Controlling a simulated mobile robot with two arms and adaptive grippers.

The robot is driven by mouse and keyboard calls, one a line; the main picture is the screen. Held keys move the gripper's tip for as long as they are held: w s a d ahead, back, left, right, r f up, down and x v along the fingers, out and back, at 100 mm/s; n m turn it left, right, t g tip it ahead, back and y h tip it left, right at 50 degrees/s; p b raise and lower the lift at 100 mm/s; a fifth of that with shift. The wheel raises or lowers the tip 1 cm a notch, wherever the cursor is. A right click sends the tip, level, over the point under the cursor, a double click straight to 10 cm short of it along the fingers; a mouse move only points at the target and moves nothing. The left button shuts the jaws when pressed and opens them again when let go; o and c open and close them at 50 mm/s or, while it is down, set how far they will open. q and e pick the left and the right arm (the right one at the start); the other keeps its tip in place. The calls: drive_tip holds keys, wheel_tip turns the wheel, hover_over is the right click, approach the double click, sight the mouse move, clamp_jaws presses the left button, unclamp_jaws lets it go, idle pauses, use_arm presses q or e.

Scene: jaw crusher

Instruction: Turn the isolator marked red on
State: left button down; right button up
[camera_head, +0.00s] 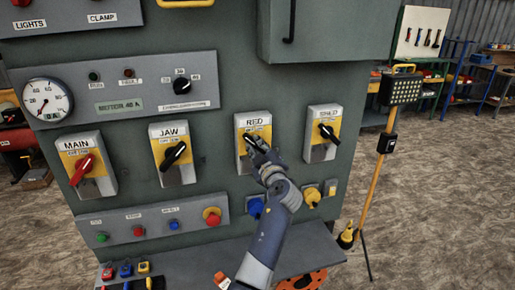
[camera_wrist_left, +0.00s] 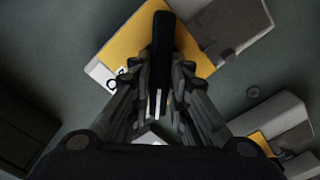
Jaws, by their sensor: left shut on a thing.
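The isolator marked RED (camera_head: 244,124) is a pale box with a yellow plate on the grey-green panel, right of centre in the head view. My left gripper (camera_head: 257,150) is at its front, over the rotary handle. In the left wrist view the black handle (camera_wrist_left: 162,40) stands between the fingers of the gripper (camera_wrist_left: 160,95), which are shut on it. The yellow plate (camera_wrist_left: 122,45) lies behind. The gripper hides much of the handle in the head view, so its exact setting is hard to read. My right gripper is not in view.
Similar isolators flank it: JAW (camera_head: 167,135) and MAIN (camera_head: 77,147) to the left, another (camera_head: 322,118) to the right. Blue (camera_head: 255,207) and yellow (camera_head: 312,196) fittings sit just below. A shelf (camera_head: 190,268) with padlocks juts out at the bottom. A yellow stand (camera_head: 372,190) is right.

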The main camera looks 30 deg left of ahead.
use_arm(q)
drive_tip(key=shift+m+b, duration=0.3)
drive_tip(key=shift+b, duration=0.1)
drive_tip(key=shift+f+m+b, duration=0.1)
drive_tip(key=shift+m+b, duration=0.9)
drive_tip(key=shift+b, duration=0.1)
drive_tip(key=m+b, duration=0.2)
drive_tip(key=shift+w+m, duration=0.1)
drive_tip(key=shift+m, duration=0.2)
drive_tip(key=shift+w+d+r+m, duration=0.1)
drive_tip(key=shift+r+m, duration=0.05)
drive_tip(key=shift+m, duration=1.9)
drive_tip(key=shift+w+d+r+m, duration=0.1)
drive_tip(key=shift+m, duration=2)
drive_tip(key=shift+w+d+r+m, duration=0.1)
drive_tip(key=shift+r+m, duration=0.05)
drive_tip(key=shift+m, duration=1.9)
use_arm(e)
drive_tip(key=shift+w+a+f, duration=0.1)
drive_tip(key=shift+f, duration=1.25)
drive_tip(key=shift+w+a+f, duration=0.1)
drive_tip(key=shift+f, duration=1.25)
use_arm(q)
drive_tip(key=c, duration=1.5)
unclamp_jaws()
drive_tip(key=shift+a+f, duration=0.1)
drive_tip(key=shift+f, duration=0.1)
